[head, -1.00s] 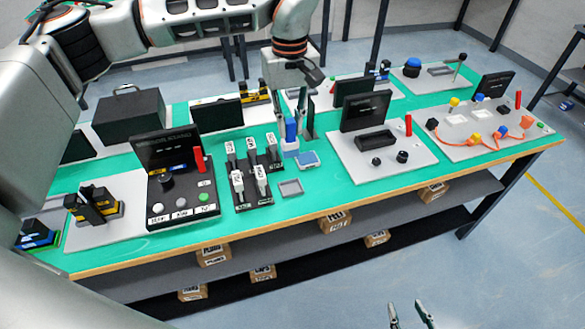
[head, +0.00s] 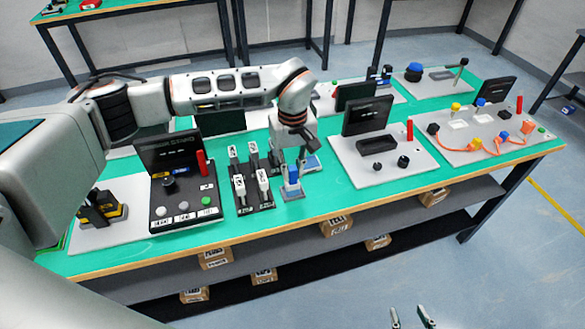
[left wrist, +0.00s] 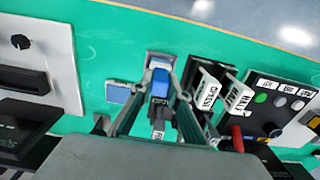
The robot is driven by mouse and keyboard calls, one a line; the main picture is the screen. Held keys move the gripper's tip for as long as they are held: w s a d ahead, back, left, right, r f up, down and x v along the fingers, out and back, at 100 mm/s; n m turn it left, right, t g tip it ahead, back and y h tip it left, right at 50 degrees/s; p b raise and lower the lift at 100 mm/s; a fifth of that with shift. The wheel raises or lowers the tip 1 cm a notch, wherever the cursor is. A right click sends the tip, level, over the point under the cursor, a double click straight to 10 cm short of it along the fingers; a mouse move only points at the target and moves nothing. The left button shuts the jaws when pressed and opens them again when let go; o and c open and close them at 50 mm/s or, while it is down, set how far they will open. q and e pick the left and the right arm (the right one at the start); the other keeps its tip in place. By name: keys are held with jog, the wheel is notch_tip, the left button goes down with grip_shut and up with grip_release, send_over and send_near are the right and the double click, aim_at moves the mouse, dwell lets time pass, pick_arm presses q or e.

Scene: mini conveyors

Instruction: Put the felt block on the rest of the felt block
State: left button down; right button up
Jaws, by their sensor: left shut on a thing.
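The felt block (head: 292,175) is blue with a pale lower part and stands upright in the head view. My left gripper (head: 291,166) is shut on it. The small grey square rest (head: 300,195) lies at the table's front, directly below the block. I cannot tell whether the block touches it. In the left wrist view the block (left wrist: 160,83) sits between the fingers, and the grey rim of the rest (left wrist: 149,54) shows just past it. My right gripper (head: 411,318) is at the bottom edge of the head view, its fingers apart and empty.
A blue pad (head: 311,162) lies behind the block. Several white-labelled switches (head: 239,187) stand close on the left, beside a black control box (head: 183,211). A light panel with a dark slot (head: 377,145) lies to the right. Bare green table separates them.

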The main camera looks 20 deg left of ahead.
pick_arm(q)
jog(key=c, duration=1.9)
grip_release()
